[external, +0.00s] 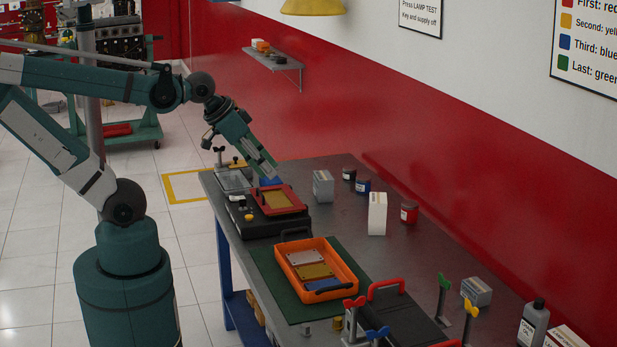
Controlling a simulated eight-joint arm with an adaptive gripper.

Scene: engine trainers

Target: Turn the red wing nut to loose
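The red wing nut (353,302) sits on top of an upright metal post at the near end of the bench. Similar posts with a blue wing nut (377,333), a green one (444,282) and a yellow one (471,308) stand around it. My gripper (268,170) points down over the far part of the bench, above or behind a red-framed tray (279,199). It is well apart from the red wing nut. Its fingers are too small to tell whether they are open or shut.
An orange tray (349,269) with plates lies on a green mat between my gripper and the wing nuts. A red handle (386,288) rises beside the red wing nut. A white box (377,214) and small jars stand towards the wall.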

